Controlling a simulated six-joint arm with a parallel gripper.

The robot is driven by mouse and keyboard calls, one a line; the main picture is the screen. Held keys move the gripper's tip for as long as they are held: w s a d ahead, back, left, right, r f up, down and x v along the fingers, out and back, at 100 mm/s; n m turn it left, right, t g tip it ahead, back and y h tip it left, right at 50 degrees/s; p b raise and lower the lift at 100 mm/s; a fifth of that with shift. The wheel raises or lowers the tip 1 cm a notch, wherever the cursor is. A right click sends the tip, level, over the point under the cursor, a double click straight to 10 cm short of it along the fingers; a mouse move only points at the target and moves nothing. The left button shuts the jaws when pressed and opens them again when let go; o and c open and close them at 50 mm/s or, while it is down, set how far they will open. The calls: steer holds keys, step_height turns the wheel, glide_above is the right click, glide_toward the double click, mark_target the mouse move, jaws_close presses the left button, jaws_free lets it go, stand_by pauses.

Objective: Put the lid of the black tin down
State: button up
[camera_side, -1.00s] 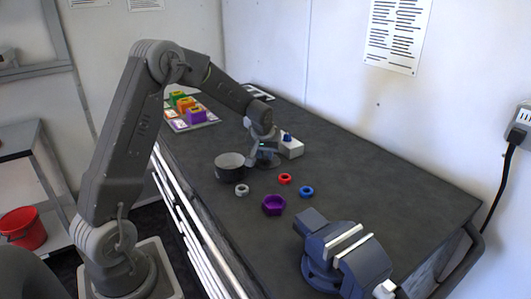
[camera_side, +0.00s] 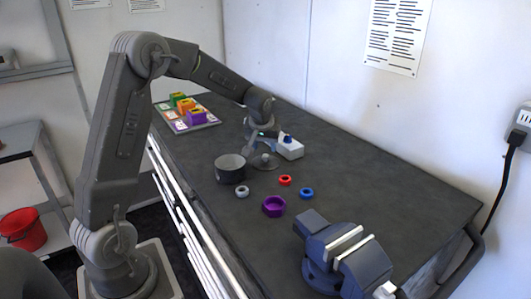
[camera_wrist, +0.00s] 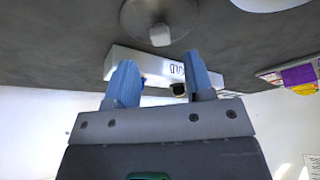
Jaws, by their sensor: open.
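The lid (camera_side: 264,162) is a grey disc with a pale knob. It lies flat on the bench, knob up, just right of the black tin (camera_side: 230,169). The tin stands upright and open. My gripper (camera_side: 259,149) is above the lid, open and empty, apart from the knob. In the wrist view, the lid (camera_wrist: 143,16) shows beyond the two blue fingers (camera_wrist: 160,72), with nothing between the fingertips.
A white box with a blue button (camera_side: 289,148) stands close behind the lid. A grey nut (camera_side: 242,191), red ring (camera_side: 285,180), blue ring (camera_side: 307,192) and purple hex piece (camera_side: 273,206) lie in front. A blue vise (camera_side: 340,255) stands nearer; coloured blocks (camera_side: 188,107) are at the back left.

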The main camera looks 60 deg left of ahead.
steer(key=s+d+r+m+t+h, duration=0.1)
steer(key=s+d+r+m, duration=0.3)
steer(key=s+d+r, duration=0.9)
steer(key=s+d+f+m+t+h, duration=0.1)
steer(key=s+d+m, duration=0.4)
steer(key=s+d, duration=0.5)
steer(key=s+f+h, duration=0.1)
steer(key=s, duration=0.1)
steer(key=shift+s+d+f, duration=0.15)
steer(key=shift+s, duration=0.15)
